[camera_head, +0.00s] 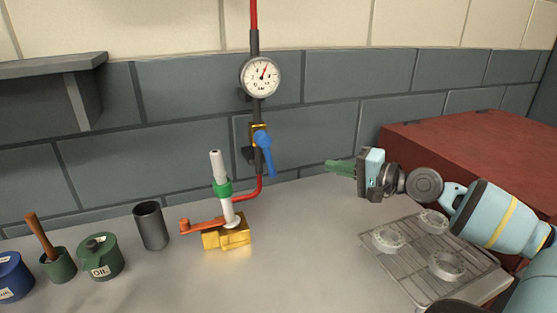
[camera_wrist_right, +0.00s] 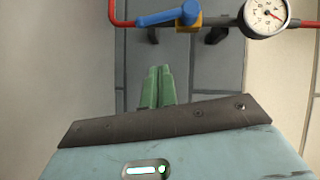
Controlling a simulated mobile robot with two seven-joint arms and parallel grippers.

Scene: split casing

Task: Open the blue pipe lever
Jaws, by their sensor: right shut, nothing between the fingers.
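The blue pipe lever (camera_head: 264,147) sits on a brass valve (camera_head: 259,131) in the wall pipe, below a round gauge (camera_head: 261,76). The lever hangs down and leans slightly right. In the right wrist view the blue lever (camera_wrist_right: 168,17) and the gauge (camera_wrist_right: 266,14) show at the top, beyond the fingertips. My right gripper (camera_head: 329,167) is to the right of the lever, apart from it, with its green fingers shut and empty. The fingers also show together in the right wrist view (camera_wrist_right: 158,74). My left gripper is not in view.
A brass fixture (camera_head: 228,234) with an orange lever and a white tube with a green ring stands below the valve. A wire rack (camera_head: 385,262) with several round parts lies under my right arm. A dark cup (camera_head: 151,226), oil can (camera_head: 99,258) and other containers stand left. A red box (camera_head: 470,150) is behind.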

